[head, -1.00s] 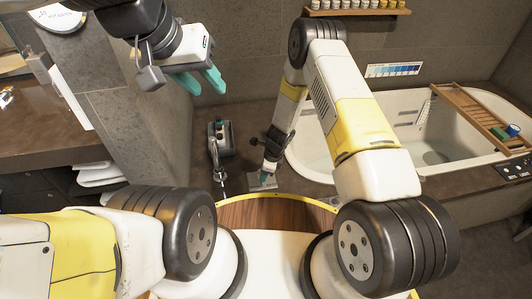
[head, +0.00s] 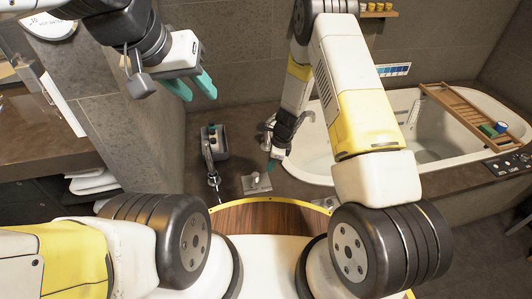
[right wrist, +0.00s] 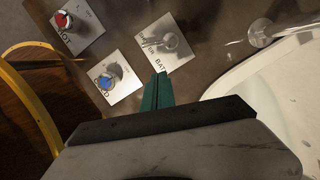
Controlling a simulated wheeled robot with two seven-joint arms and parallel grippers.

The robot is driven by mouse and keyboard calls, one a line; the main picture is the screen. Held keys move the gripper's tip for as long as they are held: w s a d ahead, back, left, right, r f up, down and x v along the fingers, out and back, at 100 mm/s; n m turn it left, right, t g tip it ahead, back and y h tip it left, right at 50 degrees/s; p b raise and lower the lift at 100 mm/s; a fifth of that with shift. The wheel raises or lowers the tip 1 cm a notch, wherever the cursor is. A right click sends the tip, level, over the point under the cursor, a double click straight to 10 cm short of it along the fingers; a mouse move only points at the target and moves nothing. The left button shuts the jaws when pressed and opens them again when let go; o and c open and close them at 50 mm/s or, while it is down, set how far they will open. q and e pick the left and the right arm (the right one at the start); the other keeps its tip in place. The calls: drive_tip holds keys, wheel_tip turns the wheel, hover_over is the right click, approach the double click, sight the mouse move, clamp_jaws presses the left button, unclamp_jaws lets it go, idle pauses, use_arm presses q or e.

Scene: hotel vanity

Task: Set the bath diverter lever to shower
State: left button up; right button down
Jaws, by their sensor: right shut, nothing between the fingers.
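The diverter is a pale square plate (right wrist: 181,58) lettered with BATH and a partly readable SHOWER, with a grey metal lever (right wrist: 170,42) on it. In the head view a pale plate with a grey lever (head: 257,184), apparently the diverter, sits just beyond the wooden edge. My right gripper (right wrist: 160,78) is shut and empty, its teal tips near the plate's lower edge in the wrist view, apart from the lever as far as I can see. In the head view the right gripper (head: 270,166) is close to the plate. My left gripper (head: 197,88) is open and empty, raised at upper left.
Plates with a blue COLD knob (right wrist: 105,81) and a red HOT knob (right wrist: 63,20) lie beside the diverter. The bathtub (head: 318,174) is at right, with a wooden rack (head: 460,103) across it. A dark caddy (head: 215,140) stands left of the plate.

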drive_tip(key=shift+v, duration=2)
